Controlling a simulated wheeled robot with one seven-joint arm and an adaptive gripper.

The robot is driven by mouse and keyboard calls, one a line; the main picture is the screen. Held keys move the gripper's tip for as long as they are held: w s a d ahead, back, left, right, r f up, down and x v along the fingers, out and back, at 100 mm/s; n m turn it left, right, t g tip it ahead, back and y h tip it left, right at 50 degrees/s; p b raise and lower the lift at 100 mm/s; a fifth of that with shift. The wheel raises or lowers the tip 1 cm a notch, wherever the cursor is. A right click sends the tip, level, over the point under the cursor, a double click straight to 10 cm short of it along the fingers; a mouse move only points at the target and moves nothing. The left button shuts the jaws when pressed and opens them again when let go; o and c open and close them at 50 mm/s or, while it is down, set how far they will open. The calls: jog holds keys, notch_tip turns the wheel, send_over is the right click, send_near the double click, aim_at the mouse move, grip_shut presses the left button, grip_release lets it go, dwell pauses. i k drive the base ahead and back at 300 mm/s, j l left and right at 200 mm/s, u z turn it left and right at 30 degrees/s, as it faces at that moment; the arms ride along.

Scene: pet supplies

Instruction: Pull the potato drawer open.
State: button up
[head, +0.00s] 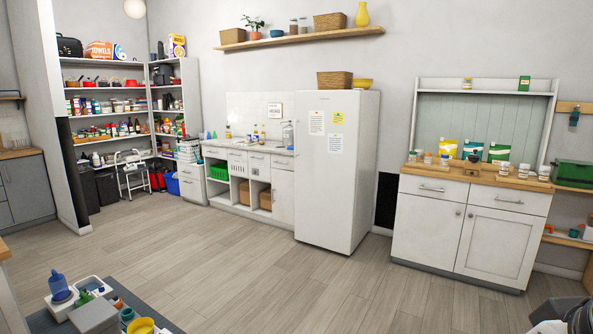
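No drawer that I can see carries a readable potato label, so I cannot tell which one is the potato drawer. The wood-topped white cabinet (425,225) at right has a left drawer (432,189) and a right drawer (509,200), each with a bar handle; both look shut. The low white counter (247,152) left of the fridge has a row of small drawers (259,160), which look shut. A narrow white drawer unit (192,183) stands further left.
A white fridge (336,190) stands between the counter and the wood-topped cabinet. Open wood floor (250,260) lies in front of them. A low surface with bottles and boxes (97,318) is at the lower left. Stocked shelves (105,62) and a step stool (133,178) are at the back left.

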aim_at(261, 161)
jog(key=i+j+u, duration=0.2)
jog(key=i, duration=0.4)
jog(key=i+j+u, duration=0.15)
jog(key=i, duration=0.4)
jog(key=i+z, duration=0.2)
jog(key=i, duration=0.4)
jog(key=i+z, duration=0.25)
jog(key=i, duration=0.4)
jog(key=i+j+z, duration=0.2)
jog(key=i, duration=0.4)
jog(key=i+u, duration=0.15)
jog(key=i, duration=0.35)
jog(key=i+u, duration=0.15)
jog(key=i, duration=0.3)
jog(key=i+l+u, duration=0.15)
jog(key=i, duration=0.35)
jog(key=i+l+u, duration=0.15)
jog(key=i, duration=0.35)
jog(key=i+j+u, duration=0.15)
jog(key=i+u, duration=0.8)
jog(key=i+l+u, duration=0.15)
jog(key=i+u, duration=0.3)
jog(key=i+z, duration=0.15)
jog(key=i, duration=0.4)
jog(key=i+j+z, duration=0.1)
jog(key=i, duration=0.45)
jog(key=i+j+z, duration=0.1)
jog(key=i+z, duration=0.2)
jog(key=i+j+z, duration=0.3)
jog(key=i+l, duration=0.1)
